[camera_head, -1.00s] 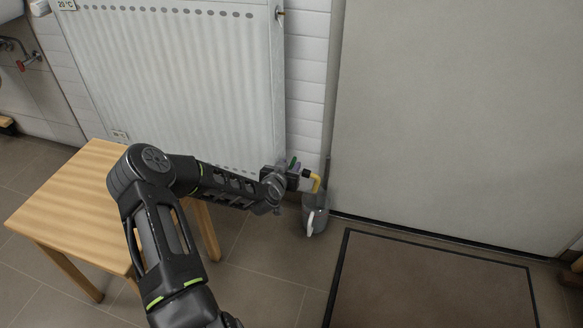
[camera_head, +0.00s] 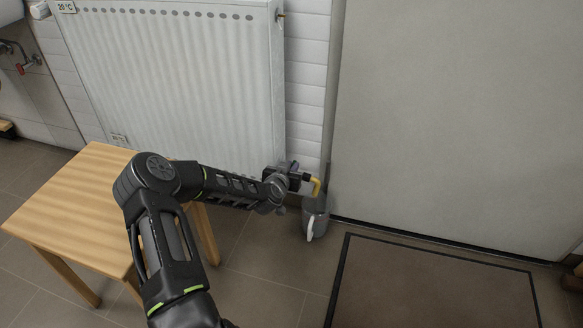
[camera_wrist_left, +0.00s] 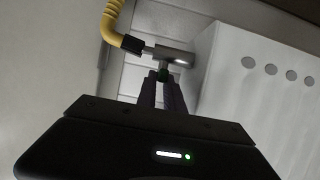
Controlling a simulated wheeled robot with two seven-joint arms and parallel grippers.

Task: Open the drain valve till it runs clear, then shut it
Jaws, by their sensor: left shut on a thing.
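My left gripper (camera_head: 292,177) is at the lower right corner of the radiator. The grey metal valve body (camera_wrist_left: 172,56) lies just beyond the fingertips. A yellow hose (camera_wrist_left: 114,22) joins it through a black connector and also shows in the head view (camera_head: 316,187), bending down to a grey jug (camera_head: 315,208) with a white handle on the floor. The gripper hides the valve in the head view. The water and the jug's contents cannot be made out.
The white radiator (camera_head: 180,80) fills the wall behind my arm. A wooden table (camera_head: 72,205) stands left, beneath my arm. A large pale grey panel (camera_head: 460,110) is at right, with a brown floor mat (camera_head: 430,285) before it. Tiled floor between is clear.

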